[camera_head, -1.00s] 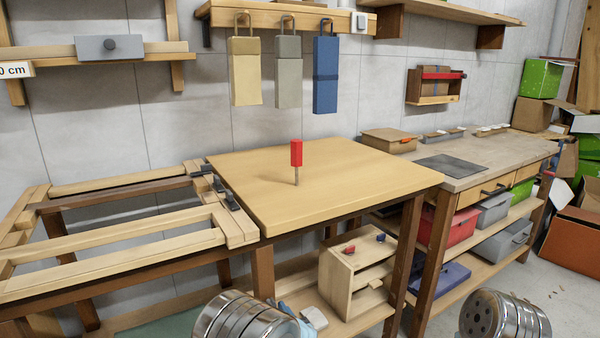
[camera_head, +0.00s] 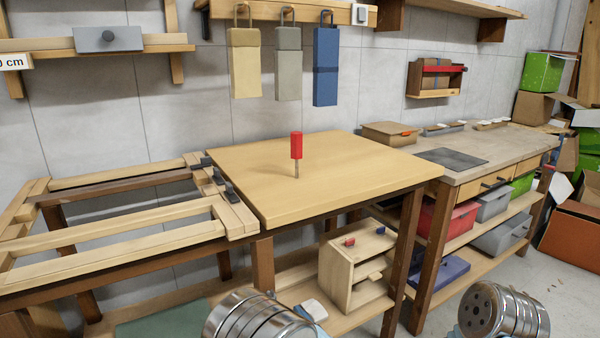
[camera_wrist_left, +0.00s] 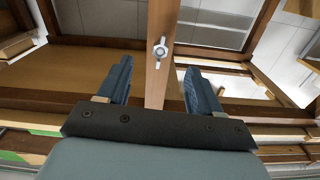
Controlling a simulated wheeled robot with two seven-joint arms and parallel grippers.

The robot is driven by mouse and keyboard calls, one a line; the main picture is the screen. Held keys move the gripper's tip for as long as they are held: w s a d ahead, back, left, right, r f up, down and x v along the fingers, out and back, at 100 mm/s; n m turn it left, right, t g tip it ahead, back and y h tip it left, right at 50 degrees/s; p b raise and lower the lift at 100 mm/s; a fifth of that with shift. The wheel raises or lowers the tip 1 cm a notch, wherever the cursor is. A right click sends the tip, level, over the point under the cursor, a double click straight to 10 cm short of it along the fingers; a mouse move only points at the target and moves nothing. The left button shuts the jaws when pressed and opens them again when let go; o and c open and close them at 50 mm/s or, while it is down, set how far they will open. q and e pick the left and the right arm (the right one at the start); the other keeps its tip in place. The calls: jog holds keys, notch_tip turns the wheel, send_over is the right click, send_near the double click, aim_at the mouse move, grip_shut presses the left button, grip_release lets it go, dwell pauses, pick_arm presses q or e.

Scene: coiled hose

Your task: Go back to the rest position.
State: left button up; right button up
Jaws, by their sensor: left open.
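My left gripper (camera_wrist_left: 160,88) shows in the left wrist view with its two dark fingers apart and nothing held between them. A wooden bar (camera_wrist_left: 161,25) with a metal wing-shaped fastener (camera_wrist_left: 160,48) lies beyond the fingers; I cannot tell how far off it is. In the head view, silvery rounded parts of my arms show at the bottom edge, left of centre and at the right. My right gripper is not in view.
A wooden bench (camera_head: 340,185) carries an upright red-handled tool (camera_head: 296,146). A slatted frame (camera_head: 110,240) adjoins it at left; a grey-topped workbench (camera_head: 520,150) stands right. A small wooden cabinet (camera_head: 335,275) sits on the shelf below. Open floor (camera_head: 560,290) shows at right.

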pick_arm(q)
jog(key=shift+s+d, duration=0.35)
jog(key=shift+s, duration=0.25)
jog(key=w+a+f+m+g+h, duration=0.1)
jog(key=a+f+m+g+h, duration=0.3)
jog(key=f, duration=0.9)
jog(key=s+a+f+n+g+h, duration=0.1)
jog(key=s+a+f+g+h, duration=0.35)
jog(key=s+f, duration=0.45)
jog(key=s+f+g+h, duration=0.2)
jog(key=s+g, duration=0.1)
jog(key=s, duration=0.4)
jog(key=s+f+g+h, duration=0.3)
jog(key=s, duration=0.4)
jog(key=shift+s, duration=0.4)
jog(key=shift+f+g, duration=0.1)
jog(key=shift+g, duration=0.15)
jog(key=shift+c, duration=0.5)
